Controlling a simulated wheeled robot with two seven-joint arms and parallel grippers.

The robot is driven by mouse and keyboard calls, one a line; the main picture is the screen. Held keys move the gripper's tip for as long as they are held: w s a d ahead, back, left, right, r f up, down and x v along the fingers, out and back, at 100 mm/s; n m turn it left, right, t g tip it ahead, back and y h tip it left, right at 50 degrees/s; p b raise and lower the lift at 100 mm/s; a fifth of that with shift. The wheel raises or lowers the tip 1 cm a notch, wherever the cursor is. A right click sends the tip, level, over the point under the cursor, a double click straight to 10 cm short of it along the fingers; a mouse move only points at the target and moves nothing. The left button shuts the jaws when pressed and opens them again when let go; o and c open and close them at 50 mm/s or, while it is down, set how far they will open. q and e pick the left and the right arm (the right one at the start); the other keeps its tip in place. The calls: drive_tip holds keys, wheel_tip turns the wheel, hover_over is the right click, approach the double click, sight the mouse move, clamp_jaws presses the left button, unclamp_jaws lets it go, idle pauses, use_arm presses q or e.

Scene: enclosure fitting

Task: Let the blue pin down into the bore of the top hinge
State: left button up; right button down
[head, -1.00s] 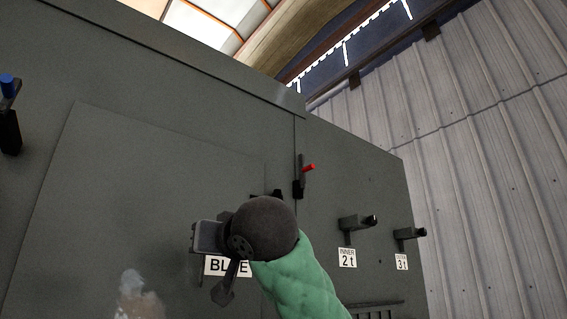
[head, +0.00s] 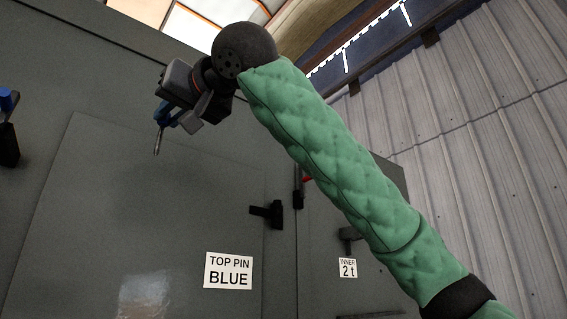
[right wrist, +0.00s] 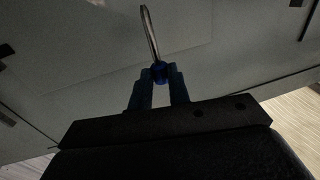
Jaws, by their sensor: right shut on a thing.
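My right gripper (head: 166,112) is raised in front of the upper grey panel, shut on the blue pin. The pin's silver shank (head: 157,142) points down below the fingers, tilted slightly, with free air under its tip. In the right wrist view the pin's blue head (right wrist: 160,72) sits between the two fingertips, and its silver shank (right wrist: 150,35) stretches away from them. A dark fitting with a blue top (head: 8,125) is at the far left edge, apart from the pin. I cannot tell whether it is the top hinge, and no bore shows. My left gripper is out of view.
A label reading TOP PIN BLUE (head: 228,271) is on the grey enclosure (head: 200,210). A dark bracket (head: 268,212) juts out above and right of it.

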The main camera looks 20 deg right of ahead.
wheel_tip(320, 180, up, 10)
drive_tip(key=d, duration=0.2)
drive_tip(key=w+d+r+m+t+h+p, duration=0.15)
drive_tip(key=w+d+r, duration=0.25)
drive_tip(key=d+r, duration=0.4)
drive_tip(key=shift+g+h, duration=0.25)
drive_tip(key=shift+h, duration=0.1)
drive_tip(key=w+d+f, duration=0.3)
drive_tip(key=w+d, duration=0.3)
drive_tip(key=w, duration=0.1)
drive_tip(key=w+d+f, duration=0.3)
drive_tip(key=w+d, duration=0.4)
drive_tip(key=w+d+f, duration=0.4)
drive_tip(key=w+d, duration=0.2)
drive_tip(key=w, duration=0.1)
drive_tip(key=shift+d, duration=0.25)
drive_tip(key=shift+f, duration=0.35)
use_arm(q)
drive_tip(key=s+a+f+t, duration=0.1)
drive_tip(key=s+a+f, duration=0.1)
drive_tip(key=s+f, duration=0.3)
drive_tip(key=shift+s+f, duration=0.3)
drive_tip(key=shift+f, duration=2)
use_arm(e)
drive_tip(key=shift+s+a+f+n+y, duration=0.2)
drive_tip(key=shift+a+f+n+y, duration=0.15)
drive_tip(key=shift+a+f+y, duration=0.15)
drive_tip(key=shift+d, duration=0.15)
